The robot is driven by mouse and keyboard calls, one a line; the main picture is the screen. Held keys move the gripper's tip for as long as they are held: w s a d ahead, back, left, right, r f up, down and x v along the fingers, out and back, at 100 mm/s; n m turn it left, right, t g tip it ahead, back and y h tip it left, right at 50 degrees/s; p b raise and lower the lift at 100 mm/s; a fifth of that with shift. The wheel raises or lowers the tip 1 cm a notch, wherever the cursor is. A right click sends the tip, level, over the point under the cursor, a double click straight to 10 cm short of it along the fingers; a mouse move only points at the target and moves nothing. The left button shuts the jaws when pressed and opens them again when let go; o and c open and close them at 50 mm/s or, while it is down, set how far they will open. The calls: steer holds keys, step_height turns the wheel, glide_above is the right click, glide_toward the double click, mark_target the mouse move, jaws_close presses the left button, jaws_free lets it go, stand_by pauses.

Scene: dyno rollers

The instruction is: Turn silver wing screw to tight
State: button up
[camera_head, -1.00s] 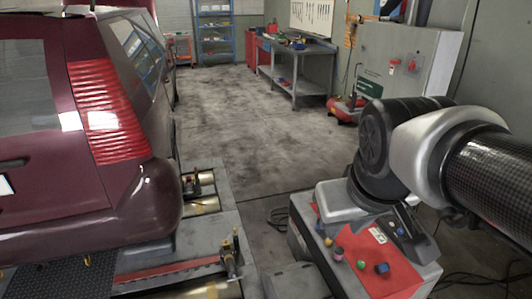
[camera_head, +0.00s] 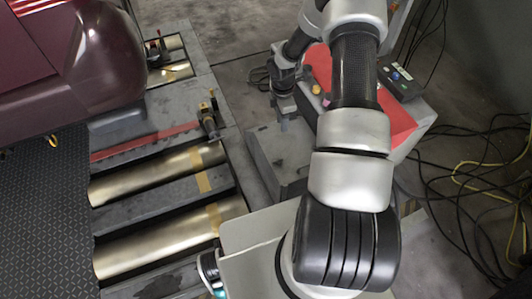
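I cannot make out a silver wing screw in this view. A small upright fitting (camera_head: 209,120) with a brass-coloured top stands on the grey roller frame; it is too small to tell whether it has a wing screw. A similar fitting (camera_head: 156,50) stands farther back. My arm rises from the bottom, reaches over the red-topped box and bends down to the left. My gripper (camera_head: 284,97) seems to be its dark end beside the box's left side, right of the nearer fitting and apart from it. Its fingers are too small to read.
The dark red car (camera_head: 75,60) fills the upper left. Metal rollers (camera_head: 165,240) lie in the floor frame. The red-topped box (camera_head: 398,122) carries a small dark control unit (camera_head: 400,82). Black and yellow cables (camera_head: 470,190) lie on the floor at right. Grey floor (camera_head: 235,60) is open at upper middle.

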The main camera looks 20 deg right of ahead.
steer(key=n, duration=0.1)
glide_above(278, 162)
step_height(278, 162, down, 7)
steer(key=shift+y, duration=0.3)
steer(key=f+b, duration=0.1)
steer(key=f, duration=0.4)
steer(key=f+b, duration=0.2)
steer(key=f, duration=0.4)
steer(key=f+b, duration=0.2)
steer(key=f, duration=0.4)
steer(key=shift+w+a+f, duration=0.15)
steer(key=shift+w+a, duration=0.05)
steer(key=shift+a, duration=0.1)
jaws_close()
